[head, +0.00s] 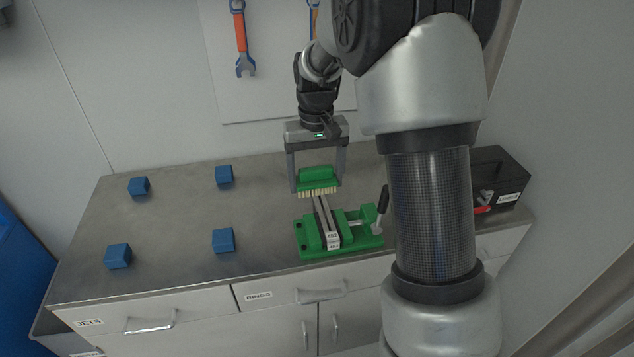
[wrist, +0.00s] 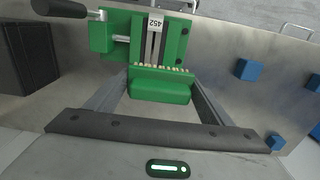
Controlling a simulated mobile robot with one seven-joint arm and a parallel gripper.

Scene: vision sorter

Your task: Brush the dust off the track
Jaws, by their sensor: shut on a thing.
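My gripper (head: 318,188) is shut on a green brush (head: 318,176) with pale bristles pointing down. The brush also shows between the fingers in the wrist view (wrist: 160,90). The track (head: 323,215) is a grey grooved bar with a label reading 452 at its near end. It is clamped in a green vise (head: 308,240) on the bench, and it shows in the wrist view too (wrist: 154,44). The bristles are at the far end of the track; I cannot tell whether they touch it. Dust is too small to make out.
Several blue blocks, one of them a near block (head: 223,240), stand on the left of the metal bench (head: 175,225). A black toolbox (head: 500,165) stands at the right. The vise handle (head: 383,200) sticks up beside the track.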

